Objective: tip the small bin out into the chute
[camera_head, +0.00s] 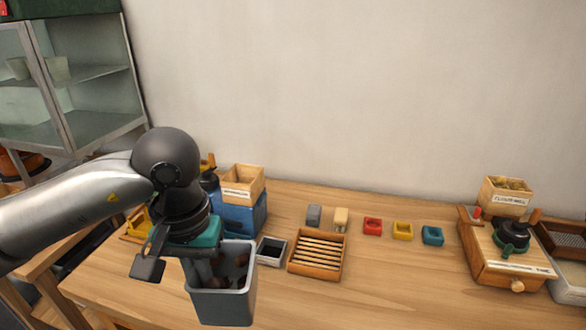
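A small grey bin (228,308) is at the front left, over the table, with several brown chestnuts (232,272) inside. It looks upright. My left gripper (180,268) is at the bin's left rim, with one dark finger outside on the left and another part reaching over the bin's mouth. The frame does not show clearly whether the fingers grip the bin wall, nor whether the bin rests on the table. I cannot pick out the chute with certainty. My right gripper is not in view.
Behind the bin stands a blue box (238,218) with a labelled wooden box (243,183) on top. A small dark tray (271,251) and a slatted wooden rack (317,255) are to its right. A wooden device (500,262) stands at the right. The front middle of the table is clear.

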